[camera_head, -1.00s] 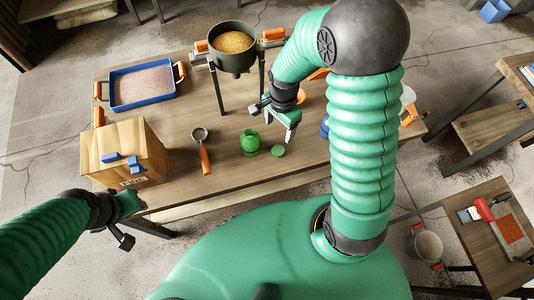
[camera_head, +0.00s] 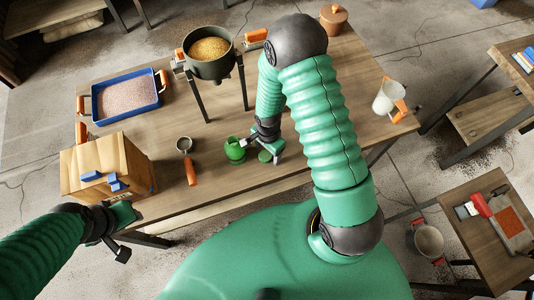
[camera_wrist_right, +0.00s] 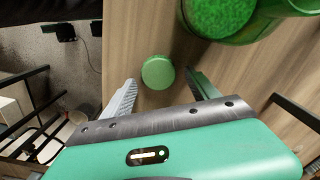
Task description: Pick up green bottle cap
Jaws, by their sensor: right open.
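The green bottle cap (camera_head: 265,156) is a small flat disc on the table, beside the green bottle (camera_head: 234,149). In the right wrist view the cap (camera_wrist_right: 158,73) lies between and just beyond the fingertips of my right gripper (camera_wrist_right: 162,88), with the bottle (camera_wrist_right: 222,15) at the top. My right gripper (camera_head: 264,151) is open and empty, low over the table at the cap; contact cannot be told. My left gripper (camera_head: 122,224) is at the table's front left corner, away from the cap; whether it is open or shut is unclear.
A scoop with an orange handle (camera_head: 190,170) lies left of the bottle. A white jug (camera_head: 388,96) is at the right.

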